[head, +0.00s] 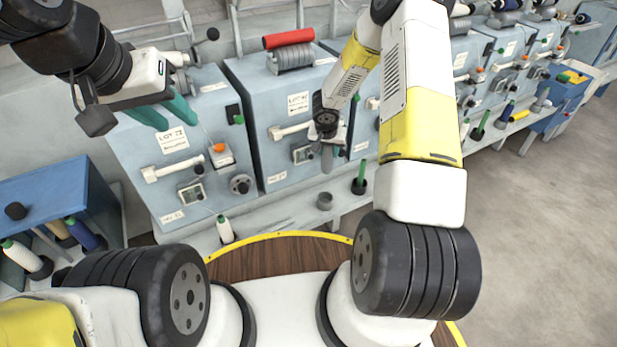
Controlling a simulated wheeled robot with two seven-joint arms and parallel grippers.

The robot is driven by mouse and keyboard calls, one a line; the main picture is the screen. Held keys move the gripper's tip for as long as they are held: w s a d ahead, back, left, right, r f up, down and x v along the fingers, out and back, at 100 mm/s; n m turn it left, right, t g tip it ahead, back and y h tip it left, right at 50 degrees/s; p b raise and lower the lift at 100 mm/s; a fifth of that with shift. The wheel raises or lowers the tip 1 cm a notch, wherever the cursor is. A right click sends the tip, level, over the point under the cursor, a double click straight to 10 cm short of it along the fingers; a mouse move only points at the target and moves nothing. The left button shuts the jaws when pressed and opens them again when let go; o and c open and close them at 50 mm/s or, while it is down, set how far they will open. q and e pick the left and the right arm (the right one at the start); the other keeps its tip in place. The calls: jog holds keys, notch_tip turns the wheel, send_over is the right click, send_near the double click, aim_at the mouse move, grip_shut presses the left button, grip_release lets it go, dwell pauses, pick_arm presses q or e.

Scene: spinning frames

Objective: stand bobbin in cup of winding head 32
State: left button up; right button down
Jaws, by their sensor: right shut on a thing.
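My right gripper (331,142) hangs in front of the middle blue winding head (245,85), marked LOT 41. It is shut on a slim greyish bobbin (327,158), which points down and is partly hidden by the gripper. A small grey cup (324,201) stands empty on the ledge below it, slightly to the left of straight down. The bobbin is above the cup and apart from it. I cannot read which head is 32.
A white bobbin (225,229) stands at the left head, and a green one (359,178) stands right of the grey cup. A blue stand (50,195) with several bobbins is at the left. More heads and a blue bin (568,88) are at the right. Floor is clear at right.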

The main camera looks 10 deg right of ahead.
notch_tip(320, 180, down, 18)
jog(key=shift+r, duration=0.25)
jog(key=shift+f, duration=0.1)
jog(key=shift+f, duration=0.25)
jog(key=c, duration=0.9)
grip_release()
jog(key=shift+o, duration=0.2)
